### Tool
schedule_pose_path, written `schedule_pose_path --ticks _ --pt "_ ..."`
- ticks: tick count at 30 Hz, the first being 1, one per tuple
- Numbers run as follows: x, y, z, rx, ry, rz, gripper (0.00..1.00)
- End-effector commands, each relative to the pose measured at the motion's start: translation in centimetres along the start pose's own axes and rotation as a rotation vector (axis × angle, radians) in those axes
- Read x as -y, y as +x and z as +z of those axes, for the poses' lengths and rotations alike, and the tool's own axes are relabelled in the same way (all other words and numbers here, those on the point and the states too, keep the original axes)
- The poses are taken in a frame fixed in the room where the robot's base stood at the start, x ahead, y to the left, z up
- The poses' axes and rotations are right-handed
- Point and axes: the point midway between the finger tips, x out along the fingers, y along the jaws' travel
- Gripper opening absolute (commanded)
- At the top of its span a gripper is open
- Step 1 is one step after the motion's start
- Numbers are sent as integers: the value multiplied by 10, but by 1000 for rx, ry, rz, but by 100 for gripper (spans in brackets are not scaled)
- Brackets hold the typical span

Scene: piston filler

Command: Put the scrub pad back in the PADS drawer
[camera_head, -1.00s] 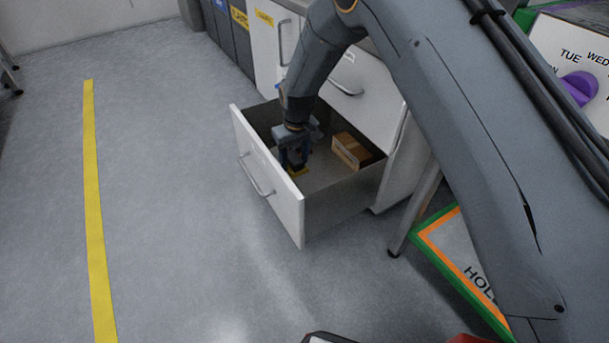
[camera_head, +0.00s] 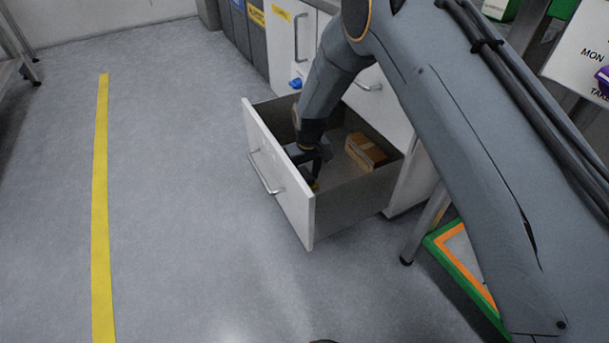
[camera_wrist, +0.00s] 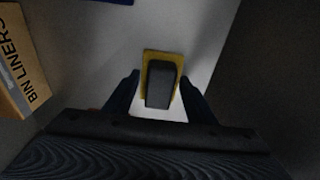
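The scrub pad (camera_wrist: 162,84) is yellow with a dark grey grip on top and lies on the open drawer's floor (camera_wrist: 205,40). In the head view only a bit of its yellow (camera_head: 315,186) shows below my gripper (camera_head: 315,174). The drawer (camera_head: 283,185) is white-fronted and pulled well out; no label is readable on its front. In the wrist view my gripper's fingers (camera_wrist: 159,77) are spread, one on each side of the pad. A gap shows between the grip and both fingers. My gripper is inside the drawer.
A cardboard box (camera_head: 366,151) stands in the drawer; its side reads BIN LINERS in the wrist view (camera_wrist: 22,70). Drawer walls enclose my gripper. A small blue thing (camera_head: 296,84) shows behind my arm. The floor left of the drawer is clear.

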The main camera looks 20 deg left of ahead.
Motion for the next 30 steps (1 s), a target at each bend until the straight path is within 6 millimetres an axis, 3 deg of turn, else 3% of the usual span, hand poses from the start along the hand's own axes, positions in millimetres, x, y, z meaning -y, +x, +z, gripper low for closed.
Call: schedule_pose_path --ticks 3,14,30 --pt "0 0 0 0 0 0 67" --pt "0 -6 -1 -1 0 0 67" --pt "0 -100 -1 -2 1 0 67"
